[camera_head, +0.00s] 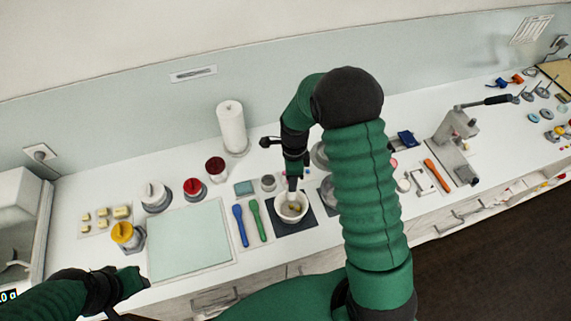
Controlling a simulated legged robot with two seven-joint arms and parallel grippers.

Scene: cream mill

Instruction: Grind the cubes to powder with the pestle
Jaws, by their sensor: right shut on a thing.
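My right gripper (292,178) points down over the white mortar bowl (303,213). It is shut on the pale pestle (292,190), whose lower end reaches into the bowl. Small yellowish pieces (293,207) lie in the bowl; they are too small to tell whether they are whole cubes or crushed. The bowl stands on a dark square mat (283,229). My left gripper (142,284) is at the lower left, in front of the counter's edge and away from the bowl. Its jaws are too unclear to read.
A blue spatula (241,226) and a green spatula (257,220) lie left of the mat. A pale board (188,243) lies further left. A paper roll (231,127) stands behind. A lever press (456,137) stands to the right. My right arm hides part of the counter.

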